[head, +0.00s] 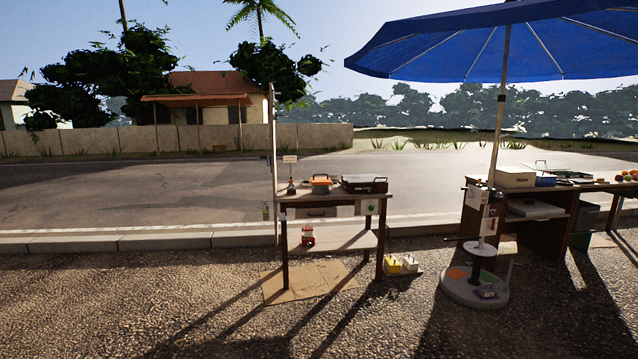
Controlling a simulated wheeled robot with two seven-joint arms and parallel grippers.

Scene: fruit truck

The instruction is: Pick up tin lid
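Neither of my grippers is in view. I cannot make out a tin lid for certain at this distance. A wooden table (330,197) stands ahead near the middle. An orange pot (320,186) with a dark top sits on it, next to a dark flat case (365,185). A small red and white container (308,236), possibly a tin, stands on the table's lower shelf (340,240); whether it has a separate lid is too small to tell.
A blue umbrella (470,45) stands on a round base (474,287) at right. Behind it is a longer table (545,215) with a beige box (514,177). Yellow (392,265) and white (410,263) items sit on the ground. Open gravel (130,300) lies in front.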

